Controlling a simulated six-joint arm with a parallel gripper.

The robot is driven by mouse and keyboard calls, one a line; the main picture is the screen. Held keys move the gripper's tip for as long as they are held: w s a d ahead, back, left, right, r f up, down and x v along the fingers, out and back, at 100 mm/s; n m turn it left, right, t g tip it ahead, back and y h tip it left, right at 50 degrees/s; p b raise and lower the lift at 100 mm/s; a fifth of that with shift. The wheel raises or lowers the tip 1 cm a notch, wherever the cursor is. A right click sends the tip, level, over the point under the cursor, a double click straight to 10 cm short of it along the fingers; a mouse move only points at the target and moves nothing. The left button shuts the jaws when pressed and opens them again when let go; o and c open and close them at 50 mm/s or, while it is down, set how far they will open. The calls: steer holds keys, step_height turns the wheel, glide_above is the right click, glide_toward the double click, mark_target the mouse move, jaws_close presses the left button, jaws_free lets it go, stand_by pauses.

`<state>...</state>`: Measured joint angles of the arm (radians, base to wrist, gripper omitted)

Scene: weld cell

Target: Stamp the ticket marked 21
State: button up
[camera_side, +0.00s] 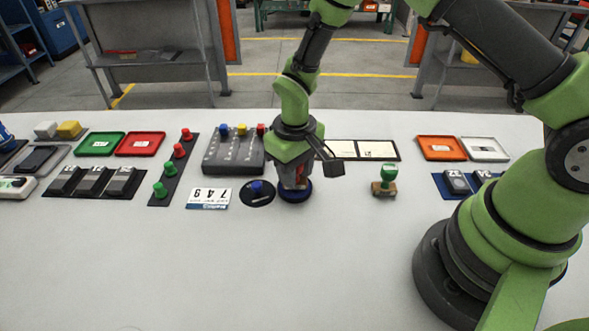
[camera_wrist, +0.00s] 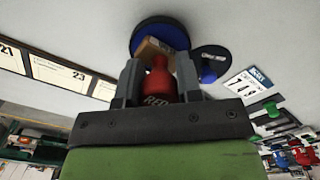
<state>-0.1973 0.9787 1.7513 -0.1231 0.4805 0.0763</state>
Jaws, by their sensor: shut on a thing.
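My gripper (camera_side: 296,184) is shut on a red stamp with a wooden base; in the wrist view the red handle (camera_wrist: 158,80) marked RED is between the fingers. The stamp is over a round blue pad (camera_wrist: 160,30), which also shows in the side view (camera_side: 297,195); whether the base touches it I cannot tell. The ticket marked 21 (camera_wrist: 9,56) is at the left edge of the wrist view, partly cut off, beside the ticket marked 23 (camera_wrist: 62,72). In the side view the cream tickets (camera_side: 377,150) lie right of my gripper, partly hidden, numbers unreadable.
A green-handled stamp (camera_side: 384,178) stands right of my gripper. A dark disc with a blue knob (camera_side: 258,191) and a card reading 749 (camera_side: 208,195) are close on the left. A grey switch box (camera_side: 233,155) stands behind. The front of the table is clear.

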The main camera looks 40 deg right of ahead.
steer(key=shift+r, duration=3.35)
steer(key=shift+d, duration=0.15)
steer(key=s+d+f, duration=0.1)
steer(key=s+d, duration=0.1)
steer(key=d, duration=0.9)
steer(key=s+d+f, duration=0.1)
steer(key=s+d, duration=0.1)
steer(key=d, duration=1)
steer(key=shift+w+a+f, duration=0.1)
steer(key=shift+a+f, duration=0.05)
steer(key=shift+f, duration=1.05)
steer(key=shift+w+a+f, duration=0.1)
steer(key=shift+a+f, duration=0.05)
steer(key=shift+f, duration=1)
steer(key=shift+f, duration=0.55)
step_height(320, 180, up, 7)
